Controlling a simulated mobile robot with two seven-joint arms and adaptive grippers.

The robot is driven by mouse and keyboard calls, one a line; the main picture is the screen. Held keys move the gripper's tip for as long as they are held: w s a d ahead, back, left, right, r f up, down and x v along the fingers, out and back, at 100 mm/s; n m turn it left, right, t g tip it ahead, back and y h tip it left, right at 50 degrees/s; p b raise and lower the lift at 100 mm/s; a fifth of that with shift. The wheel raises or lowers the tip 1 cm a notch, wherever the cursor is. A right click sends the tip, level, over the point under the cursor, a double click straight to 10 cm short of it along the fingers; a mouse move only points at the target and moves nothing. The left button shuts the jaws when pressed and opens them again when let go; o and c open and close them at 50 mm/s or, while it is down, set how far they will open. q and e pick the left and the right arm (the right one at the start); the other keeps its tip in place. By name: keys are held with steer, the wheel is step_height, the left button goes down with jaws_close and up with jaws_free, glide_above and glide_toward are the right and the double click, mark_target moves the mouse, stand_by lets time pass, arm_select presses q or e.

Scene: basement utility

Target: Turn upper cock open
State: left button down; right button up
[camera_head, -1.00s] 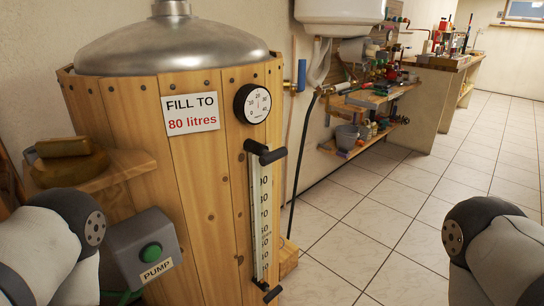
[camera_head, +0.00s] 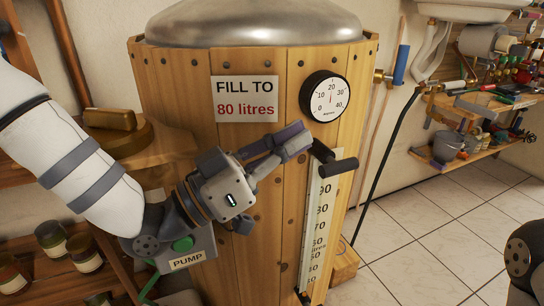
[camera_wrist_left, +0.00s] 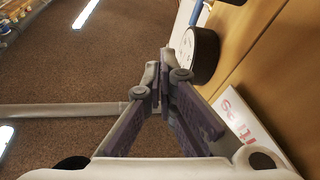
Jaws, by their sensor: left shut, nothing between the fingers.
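The upper cock (camera_head: 341,168) is a black fitting with a thick black handle at the top of the upright sight gauge (camera_head: 314,225) on the wooden barrel. Its handle sticks out to the right in the head view. My left gripper (camera_head: 304,142) is shut and empty, its fingertips just left of and slightly above the cock, in front of the barrel. I cannot tell whether they touch it. In the left wrist view the fingers (camera_wrist_left: 164,72) come together at their tips. The cock is not clearly visible there. My right gripper is not in view.
A round dial (camera_head: 324,96) sits just above the cock, and it shows in the left wrist view (camera_wrist_left: 200,52). A "FILL TO 80 litres" sign (camera_head: 245,98) is to the left. The pump box (camera_head: 190,258) is below my left arm.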

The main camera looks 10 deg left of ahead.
mark_target(335, 164)
arm_select(q)
steer(key=shift+w+d+f, duration=0.4)
steer(key=shift+d+f, duration=0.35)
steer(key=shift+w+d+f, duration=0.35)
steer(key=shift+d+f, duration=0.35)
steer(key=shift+d, duration=0.05)
